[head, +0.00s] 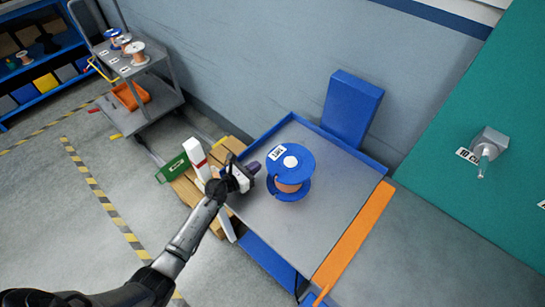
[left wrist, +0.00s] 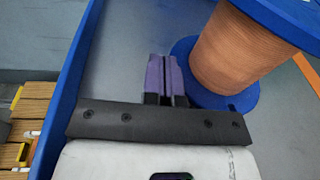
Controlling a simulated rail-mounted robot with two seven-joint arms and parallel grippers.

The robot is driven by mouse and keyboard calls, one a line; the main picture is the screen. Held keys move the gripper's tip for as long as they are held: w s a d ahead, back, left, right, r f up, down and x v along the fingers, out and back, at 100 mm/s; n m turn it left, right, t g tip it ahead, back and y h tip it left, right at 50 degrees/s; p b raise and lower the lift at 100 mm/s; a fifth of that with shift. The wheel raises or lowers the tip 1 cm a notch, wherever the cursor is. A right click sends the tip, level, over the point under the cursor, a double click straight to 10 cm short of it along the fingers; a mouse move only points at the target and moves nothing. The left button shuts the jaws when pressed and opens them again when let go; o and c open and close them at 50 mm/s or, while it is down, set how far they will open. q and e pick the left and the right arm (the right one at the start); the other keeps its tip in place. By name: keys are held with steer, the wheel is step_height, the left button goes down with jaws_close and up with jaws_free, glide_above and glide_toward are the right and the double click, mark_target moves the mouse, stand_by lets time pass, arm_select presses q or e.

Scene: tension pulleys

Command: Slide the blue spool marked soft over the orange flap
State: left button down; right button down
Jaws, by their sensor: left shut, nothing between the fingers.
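The blue spool (head: 291,164) stands upright on the grey tabletop, left of the table's middle. It has blue flanges, copper-coloured winding and a white label on top, too small to read for certain. The orange flap (head: 354,236) runs along the table's right edge. My left gripper (head: 252,167) is at the table's left edge, just left of the spool. In the left wrist view its purple fingers (left wrist: 166,78) are together and empty, beside the spool's lower flange (left wrist: 215,98); I cannot tell if they touch it. My right gripper is not in view.
A blue box (head: 352,106) stands behind the table's raised blue back rim. A wooden pallet (head: 190,185) with a green case (head: 173,167) lies left of the table. A cart (head: 140,62) with small spools is farther left. The tabletop between spool and flap is clear.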

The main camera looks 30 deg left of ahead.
mark_target(304, 188)
arm_select(q)
steer(key=b+x, duration=0.2)
steer(key=x, duration=0.5)
steer(key=shift+w+f+b, duration=0.1)
steer(key=shift+w+b, duration=0.1)
steer(key=shift+b, duration=0.2)
steer(key=shift+w+d, duration=0.15)
steer(key=shift+w, duration=0.45)
steer(key=shift+d, duration=0.15)
steer(key=shift+s+d+p, duration=0.1)
steer(key=shift+d+p, duration=0.2)
steer(key=shift+d, duration=0.85)
steer(key=shift+s+d+p, duration=0.15)
steer(key=shift+d+p, duration=0.15)
steer(key=shift+d, duration=0.85)
steer(key=shift+s+d+p, duration=0.2)
steer(key=shift+d+p, duration=0.2)
steer(key=shift+d, duration=1.2)
